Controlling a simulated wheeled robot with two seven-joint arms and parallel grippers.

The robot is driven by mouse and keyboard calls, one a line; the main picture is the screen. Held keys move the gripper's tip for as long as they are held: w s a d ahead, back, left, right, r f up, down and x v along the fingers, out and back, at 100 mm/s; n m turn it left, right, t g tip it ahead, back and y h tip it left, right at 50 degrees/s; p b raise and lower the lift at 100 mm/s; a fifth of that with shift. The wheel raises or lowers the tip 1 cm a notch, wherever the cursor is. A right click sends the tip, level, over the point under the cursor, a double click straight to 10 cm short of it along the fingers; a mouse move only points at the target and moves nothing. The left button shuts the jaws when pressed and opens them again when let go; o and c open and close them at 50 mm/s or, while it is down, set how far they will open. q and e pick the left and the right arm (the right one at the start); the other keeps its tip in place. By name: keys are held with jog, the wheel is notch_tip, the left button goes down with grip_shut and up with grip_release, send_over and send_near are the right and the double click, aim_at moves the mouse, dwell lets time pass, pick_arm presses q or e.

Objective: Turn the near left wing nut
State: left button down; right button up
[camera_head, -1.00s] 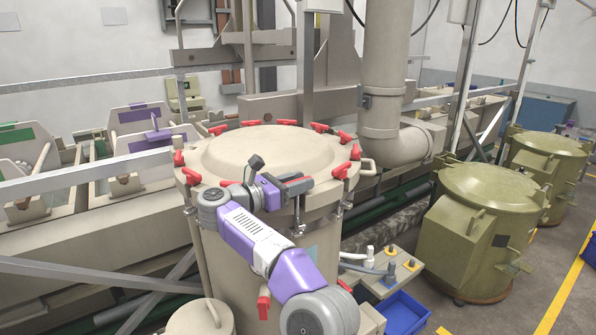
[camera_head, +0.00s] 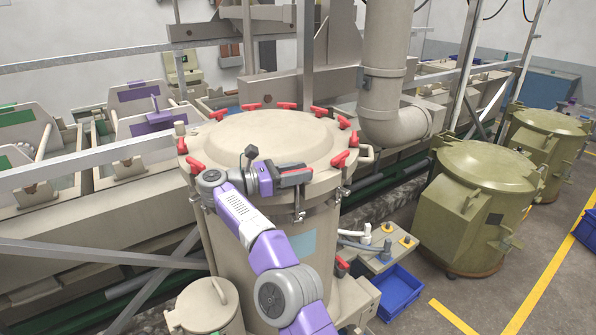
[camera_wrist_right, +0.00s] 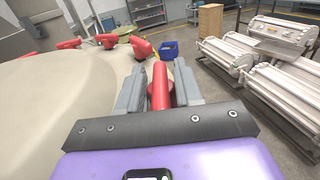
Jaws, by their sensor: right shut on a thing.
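The plating barrel's round beige lid (camera_head: 262,138) has red wing nuts around its rim. My right gripper (camera_head: 296,175) is at the near side of the rim, pointing right. The right wrist view shows a red wing nut (camera_wrist_right: 160,88) between the gripper's two grey fingers (camera_wrist_right: 158,90), which are shut on it. In the head view the fingers hide most of this nut. Other red wing nuts stand at the left rim (camera_head: 195,165) and the right rim (camera_head: 340,160). My left gripper is not in view.
A grey pipe (camera_head: 383,70) rises behind the lid. Green drums (camera_head: 480,200) stand at the right, with a blue bin (camera_head: 398,292) on the floor. A smaller lidded pot (camera_head: 203,305) is in front. The wrist view shows rollers (camera_wrist_right: 240,70) at the right.

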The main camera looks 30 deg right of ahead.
jog(key=shift+r, duration=0.1)
jog(key=o, duration=1)
jog(key=shift+c, duration=0.2)
jog(key=w+a+p, duration=0.1)
jog(key=a+p, duration=0.3)
jog(key=a, duration=0.3)
jog(key=shift+w+a+p, duration=0.2)
jog(key=shift+p, duration=0.2)
